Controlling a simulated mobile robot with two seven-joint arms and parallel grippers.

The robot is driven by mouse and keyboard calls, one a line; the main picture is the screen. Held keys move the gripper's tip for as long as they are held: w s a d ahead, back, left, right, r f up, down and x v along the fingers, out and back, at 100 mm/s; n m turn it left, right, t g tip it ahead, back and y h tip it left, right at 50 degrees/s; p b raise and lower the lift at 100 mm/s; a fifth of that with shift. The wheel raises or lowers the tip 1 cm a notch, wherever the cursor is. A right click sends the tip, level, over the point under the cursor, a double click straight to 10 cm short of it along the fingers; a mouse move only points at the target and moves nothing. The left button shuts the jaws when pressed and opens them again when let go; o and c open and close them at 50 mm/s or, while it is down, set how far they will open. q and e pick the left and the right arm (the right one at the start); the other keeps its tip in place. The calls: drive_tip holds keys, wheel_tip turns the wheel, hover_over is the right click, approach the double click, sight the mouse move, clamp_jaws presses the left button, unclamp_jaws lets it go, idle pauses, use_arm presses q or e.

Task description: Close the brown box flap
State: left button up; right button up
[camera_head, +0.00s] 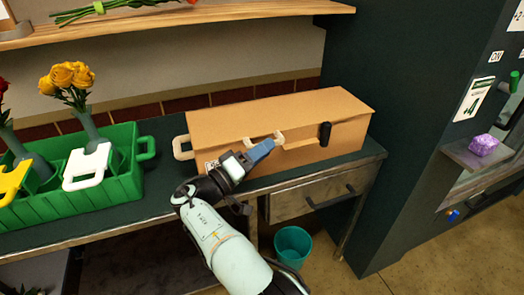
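The brown box (220,120) sits on the dark green bench top. Its broad top flap (285,112) lies down over the box, flat or nearly so. I cannot tell whether its front edge is fully flush. A pale handle is on the left end, another pale piece (280,137) is at the front middle, and a black latch (324,134) is at the front right. My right gripper (262,150) is at the box's front, its blue fingertips close to the pale front piece. Contact and finger opening are unclear. My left gripper is out of view.
A green crate (140,178) with flowers in vases stands to the left. A wooden shelf (190,18) with a bouquet runs above. A dark cabinet (385,130) stands close on the right. A teal bin (292,243) is on the floor below the bench drawer (310,195).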

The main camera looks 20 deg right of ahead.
drive_tip(key=shift+r, duration=0.1)
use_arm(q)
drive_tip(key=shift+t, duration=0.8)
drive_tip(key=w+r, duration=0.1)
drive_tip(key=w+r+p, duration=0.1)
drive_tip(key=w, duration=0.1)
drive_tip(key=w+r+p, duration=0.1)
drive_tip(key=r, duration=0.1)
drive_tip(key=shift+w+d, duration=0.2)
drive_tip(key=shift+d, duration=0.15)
use_arm(e)
drive_tip(key=v, duration=1.3)
drive_tip(key=shift+a, duration=0.2)
drive_tip(key=shift+s, duration=0.1)
